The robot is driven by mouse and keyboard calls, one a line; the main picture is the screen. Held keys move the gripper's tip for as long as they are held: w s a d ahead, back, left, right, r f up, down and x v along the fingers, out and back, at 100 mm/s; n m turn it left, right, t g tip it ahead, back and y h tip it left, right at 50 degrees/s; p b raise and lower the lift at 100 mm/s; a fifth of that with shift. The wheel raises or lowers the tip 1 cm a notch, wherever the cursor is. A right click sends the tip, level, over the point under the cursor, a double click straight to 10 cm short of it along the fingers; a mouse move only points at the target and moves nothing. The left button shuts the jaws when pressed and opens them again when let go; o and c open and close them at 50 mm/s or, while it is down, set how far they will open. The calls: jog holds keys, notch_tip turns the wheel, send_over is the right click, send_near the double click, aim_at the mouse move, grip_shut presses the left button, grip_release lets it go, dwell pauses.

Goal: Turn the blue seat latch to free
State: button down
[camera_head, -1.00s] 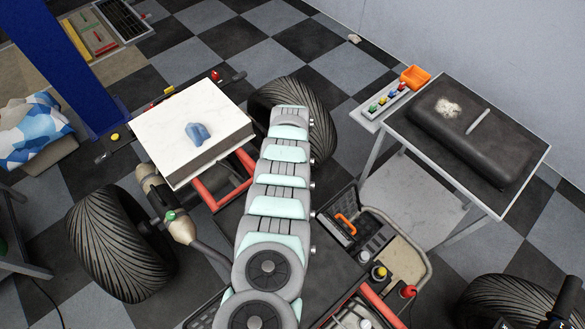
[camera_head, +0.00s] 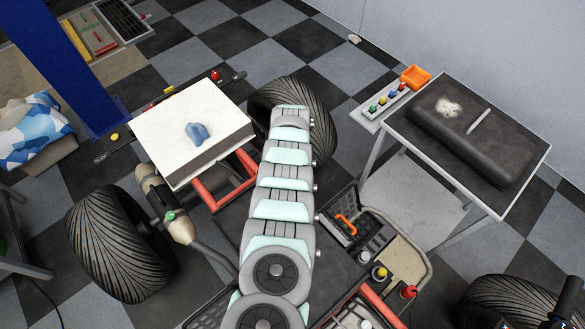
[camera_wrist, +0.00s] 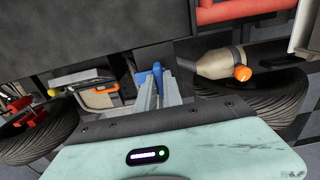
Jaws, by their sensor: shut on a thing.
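The blue seat latch (camera_wrist: 157,69) shows in the wrist view as a small blue piece at the fingertips, under a dark overhanging panel. My gripper (camera_wrist: 160,83) has its two grey fingers closed on the latch. The fingers cover part of the latch, so its exact angle is hard to tell. In the head view my arm covers the middle of the quad, and neither the gripper nor the latch can be seen there.
In the wrist view, a tan cylinder with an orange knob (camera_wrist: 242,73) lies right of the fingers, and an orange handle (camera_wrist: 105,88) lies left. In the head view, a white-topped box (camera_head: 165,125) bears a blue lump (camera_head: 198,131). A trolley (camera_head: 520,180) stands right.

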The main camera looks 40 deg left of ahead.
jog(key=c, duration=1.5)
grip_release()
notch_tip(320, 180, up, 8)
jog(key=p, duration=0.4)
jog(key=shift+w+r, duration=0.15)
jog(key=shift+r, duration=0.1)
jog(key=shift+r+p, duration=0.3)
jog(key=shift+r, duration=0.85)
